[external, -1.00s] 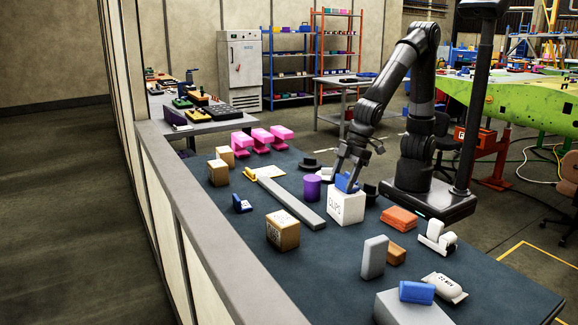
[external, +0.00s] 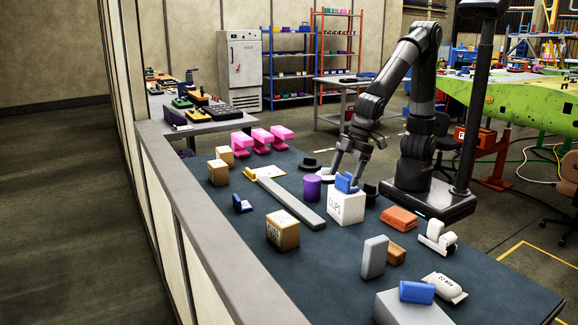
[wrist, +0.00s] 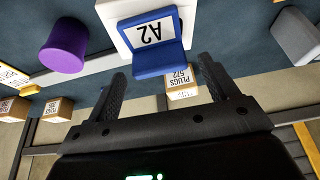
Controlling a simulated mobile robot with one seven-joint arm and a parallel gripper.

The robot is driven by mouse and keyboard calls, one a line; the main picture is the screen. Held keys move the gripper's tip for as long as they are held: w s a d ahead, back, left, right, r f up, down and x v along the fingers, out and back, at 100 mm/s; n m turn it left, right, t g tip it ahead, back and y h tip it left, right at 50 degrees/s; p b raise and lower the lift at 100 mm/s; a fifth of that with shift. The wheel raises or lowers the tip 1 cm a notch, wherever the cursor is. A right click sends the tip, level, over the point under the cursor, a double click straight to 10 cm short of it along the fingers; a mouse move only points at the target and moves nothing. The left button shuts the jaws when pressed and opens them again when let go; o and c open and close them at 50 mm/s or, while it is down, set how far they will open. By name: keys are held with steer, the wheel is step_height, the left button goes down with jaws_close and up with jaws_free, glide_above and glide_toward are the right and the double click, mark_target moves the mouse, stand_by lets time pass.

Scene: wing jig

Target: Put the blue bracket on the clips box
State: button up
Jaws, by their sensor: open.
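The blue bracket (external: 346,184) sits on top of the white clips box (external: 346,208). In the wrist view the bracket (wrist: 153,48) shows a white A2 label, with the pale top of the clips box (wrist: 112,12) behind it. My gripper (external: 350,173) is just above the bracket in the external view. In the wrist view my gripper (wrist: 161,80) is open, with one finger to each side of the bracket's near edge and gaps between. Part of the box top is hidden under the bracket.
A purple cylinder (external: 312,187) stands left of the clips box, beside a long grey bar (external: 291,203). An orange block (external: 399,219) lies to the right. A second blue piece (external: 242,204) lies farther left. A cardboard box (external: 283,230) stands nearer the front.

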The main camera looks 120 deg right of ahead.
steer(key=v, duration=0.9)
steer(key=s+d, duration=0.5)
steer(key=s, duration=0.4)
steer(key=s+d+r+t, duration=0.1)
steer(key=s+d, duration=0.4)
steer(key=s, duration=0.4)
steer(key=shift+s+r, duration=0.25)
steer(key=shift+s, duration=0.1)
stand_by(5.0)
